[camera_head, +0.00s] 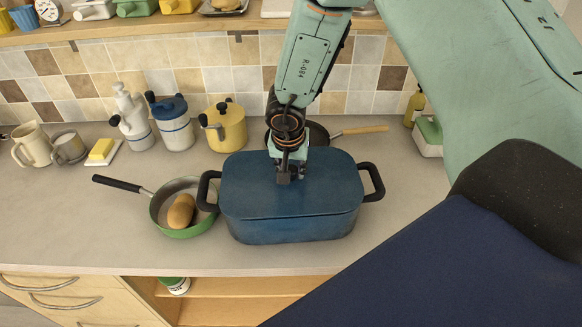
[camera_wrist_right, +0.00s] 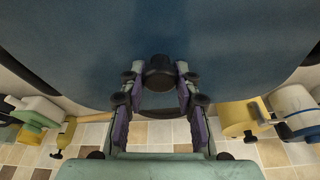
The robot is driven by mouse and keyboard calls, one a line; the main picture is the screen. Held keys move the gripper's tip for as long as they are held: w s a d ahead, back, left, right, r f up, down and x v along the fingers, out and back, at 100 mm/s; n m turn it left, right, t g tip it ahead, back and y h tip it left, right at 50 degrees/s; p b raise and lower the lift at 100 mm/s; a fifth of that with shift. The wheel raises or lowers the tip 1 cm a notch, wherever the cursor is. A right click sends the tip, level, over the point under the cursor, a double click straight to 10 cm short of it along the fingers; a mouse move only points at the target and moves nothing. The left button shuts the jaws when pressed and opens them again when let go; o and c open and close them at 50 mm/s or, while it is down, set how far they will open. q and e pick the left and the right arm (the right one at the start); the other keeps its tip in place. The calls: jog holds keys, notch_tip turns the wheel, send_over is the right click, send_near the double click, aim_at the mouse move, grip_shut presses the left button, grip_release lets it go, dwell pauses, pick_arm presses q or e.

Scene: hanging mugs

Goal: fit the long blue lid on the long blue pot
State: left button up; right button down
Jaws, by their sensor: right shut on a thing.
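The long blue lid (camera_head: 246,188) lies over the top of the long blue pot (camera_head: 292,230), which stands on the counter with a black handle at each end. The lid looks level and lined up with the pot; I cannot tell whether its rim is fully seated. My right gripper (camera_head: 290,178) is above the middle of the lid, shut on its dark knob. In the right wrist view the black knob (camera_wrist_right: 159,73) is between the fingers of the right gripper (camera_wrist_right: 156,82), with the blue lid (camera_wrist_right: 230,60) behind it. My left gripper is not in view.
A green pan (camera_head: 178,228) with a potato (camera_head: 181,211) stands close to the pot's left handle. A dark pan with a wooden handle (camera_head: 360,130) lies behind the pot. A yellow pot (camera_head: 226,128), blue-lidded canister (camera_head: 174,128) and mugs stand along the wall. The counter's front left is clear.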

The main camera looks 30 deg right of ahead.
jog(key=shift+f, duration=0.3)
jog(key=c, duration=1.4)
grip_release()
jog(key=o, duration=0.5)
jog(key=shift+s, duration=0.1)
jog(key=o, duration=0.3)
